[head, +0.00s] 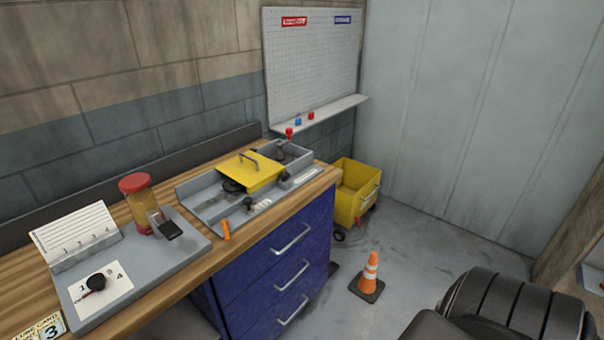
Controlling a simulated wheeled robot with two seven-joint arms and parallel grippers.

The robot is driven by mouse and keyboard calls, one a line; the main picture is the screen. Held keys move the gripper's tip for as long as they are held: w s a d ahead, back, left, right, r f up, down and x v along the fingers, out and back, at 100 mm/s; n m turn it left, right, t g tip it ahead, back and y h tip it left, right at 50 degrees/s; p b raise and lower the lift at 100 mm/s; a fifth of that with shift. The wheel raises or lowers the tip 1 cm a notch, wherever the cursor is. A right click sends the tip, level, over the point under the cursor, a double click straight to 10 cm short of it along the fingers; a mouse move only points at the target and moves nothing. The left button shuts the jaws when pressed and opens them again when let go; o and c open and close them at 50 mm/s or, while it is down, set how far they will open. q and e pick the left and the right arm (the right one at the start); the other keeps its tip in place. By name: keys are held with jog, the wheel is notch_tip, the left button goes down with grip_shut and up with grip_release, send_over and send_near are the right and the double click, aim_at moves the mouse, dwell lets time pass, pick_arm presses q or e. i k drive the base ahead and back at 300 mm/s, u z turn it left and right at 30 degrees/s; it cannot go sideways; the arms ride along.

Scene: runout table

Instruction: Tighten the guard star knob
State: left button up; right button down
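A yellow guard (250,172) with a dark handle on top sits over a grey fixture (202,212) on the wooden bench. A small dark knob (249,203) stands on the fixture in front of the guard. Another dark round part (232,186) shows at the guard's left edge. A black knob-like piece (96,282) lies on a white numbered card at the front left. I cannot tell for sure which of these is the guard star knob, or how tight any of them is. Neither gripper shows in the head view.
A red-lidded jar (138,205) and a grey-black device (166,228) stand left of the fixture. A red-tipped part (289,133) rises behind the guard. A yellow bin (355,193) and an orange cone (370,270) stand on the floor.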

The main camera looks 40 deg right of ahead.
aim_at(284, 176)
jog(key=z, duration=1.2)
